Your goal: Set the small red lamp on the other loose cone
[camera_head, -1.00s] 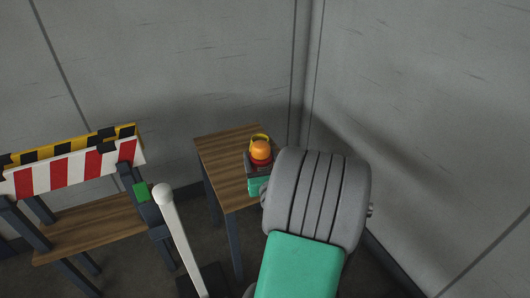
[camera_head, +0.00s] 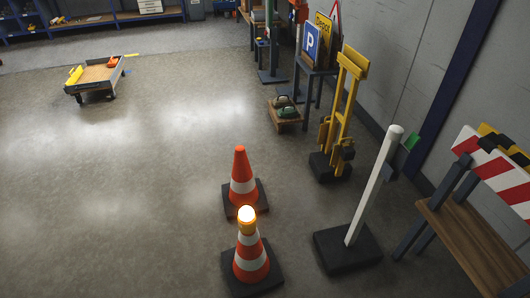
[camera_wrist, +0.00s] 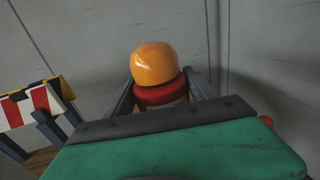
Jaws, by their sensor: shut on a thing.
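The small lamp, with an orange dome (camera_wrist: 154,64) and a red base, is between the two dark fingers of my gripper (camera_wrist: 162,93) in the wrist view. My gripper is shut on its red base, which is partly hidden behind the green gripper body. In the head view, a bare orange-and-white cone (camera_head: 243,178) stands upright on a dark square foot. A nearer cone (camera_head: 251,258) carries a glowing lamp with a yellow-orange base (camera_head: 247,220) on its top. My gripper is not in the head view.
A white post (camera_head: 372,190) on a black foot stands right of the cones. A cart (camera_head: 95,76) stands far left. Floor left of the cones is clear.

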